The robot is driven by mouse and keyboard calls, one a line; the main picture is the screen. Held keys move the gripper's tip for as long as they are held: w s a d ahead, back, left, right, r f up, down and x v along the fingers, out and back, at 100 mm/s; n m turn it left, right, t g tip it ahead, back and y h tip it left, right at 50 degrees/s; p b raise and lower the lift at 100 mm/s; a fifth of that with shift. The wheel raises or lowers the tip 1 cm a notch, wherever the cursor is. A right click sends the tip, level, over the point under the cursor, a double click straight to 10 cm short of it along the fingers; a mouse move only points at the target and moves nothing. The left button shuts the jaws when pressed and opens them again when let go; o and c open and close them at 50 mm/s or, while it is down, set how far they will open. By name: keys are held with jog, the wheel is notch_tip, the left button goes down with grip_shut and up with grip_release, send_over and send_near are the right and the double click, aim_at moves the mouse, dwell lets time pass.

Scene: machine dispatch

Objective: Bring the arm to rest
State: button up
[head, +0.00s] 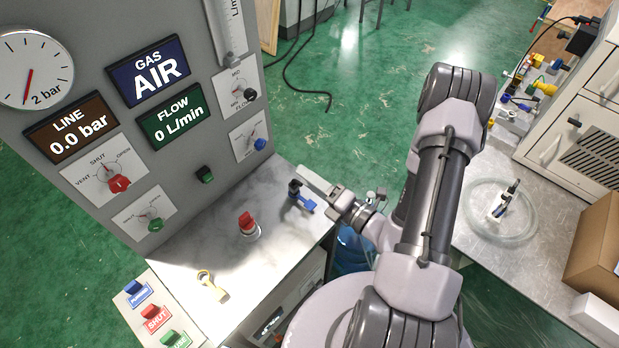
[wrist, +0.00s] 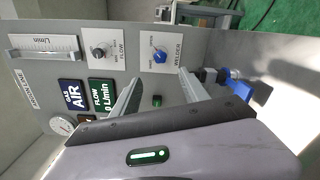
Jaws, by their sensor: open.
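My arm (head: 425,220) reaches from the bottom right of the head view up, then bends down and left toward the panel. My gripper (head: 312,184) is just above the grey bench top by the panel's right end. A blue-handled item (head: 303,200) is close beside the fingers in the head view. In the wrist view the blue item (wrist: 235,82) is to the right of the right finger. Whether a finger touches it I cannot tell.
The gauge panel (head: 190,125) stands left of my gripper. A red-topped knob (head: 248,224) and a yellow tag (head: 212,285) are on the bench top (head: 275,255). Right of my arm, a steel table (head: 500,255) holds coiled tubing (head: 475,225) and a cardboard box (head: 595,245). Green floor (head: 350,120) lies beyond.

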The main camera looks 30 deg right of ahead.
dwell(0.3)
jog(key=s+a+r+n+g+y+b, duration=0.1)
jog(key=s+a+r+n+g+y, duration=0.15)
jog(key=a+n+g, duration=0.35)
jog(key=s+a+r+n+g+y+b, duration=0.2)
jog(key=a+r+n+y, duration=0.15)
jog(key=n, duration=0.35)
jog(key=s+a+r+n+g+y+b, duration=0.1)
jog(key=s+a+r+n+g+y, duration=0.2)
jog(key=a+n, duration=0.35)
jog(key=s+f+n+g+h+b, duration=0.2)
jog(key=s+n+g+h+b, duration=0.2)
jog(key=s+n+g+h, duration=0.7)
jog(key=w+d+r+n+t+h+b, duration=0.2)
jog(key=w+d+r+n+t+h, duration=0.1)
jog(key=n+t, duration=0.8)
jog(key=shift+d+r, duration=0.8)
jog(key=shift+d, duration=0.3)
